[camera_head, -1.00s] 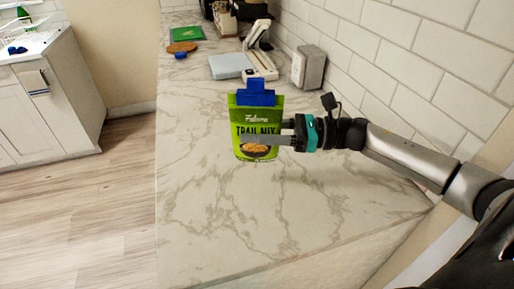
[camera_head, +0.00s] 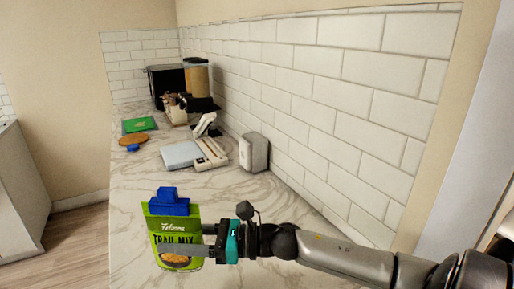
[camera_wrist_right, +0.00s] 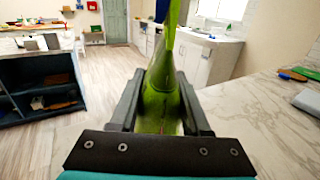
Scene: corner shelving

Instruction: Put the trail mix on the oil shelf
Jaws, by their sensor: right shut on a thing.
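The trail mix (camera_head: 176,225) is a green pouch with a blue clip (camera_head: 168,202) on its top edge. It is upright at the lower left of the head view, in front of the marble counter. My right gripper (camera_head: 195,250) is shut on the pouch from the right side. In the right wrist view the pouch (camera_wrist_right: 160,100) stands edge-on between the two fingers. My left gripper is not in view. No oil shelf can be made out in these frames.
On the counter (camera_head: 240,205) stand a grey-white box (camera_head: 253,152), a white appliance (camera_head: 209,152), a pale flat board (camera_head: 182,155), a green board (camera_head: 139,125) and a dark dispenser (camera_head: 198,85). A tiled wall (camera_head: 320,110) bounds it at the right. Wood floor (camera_wrist_right: 105,75) is open in the wrist view.

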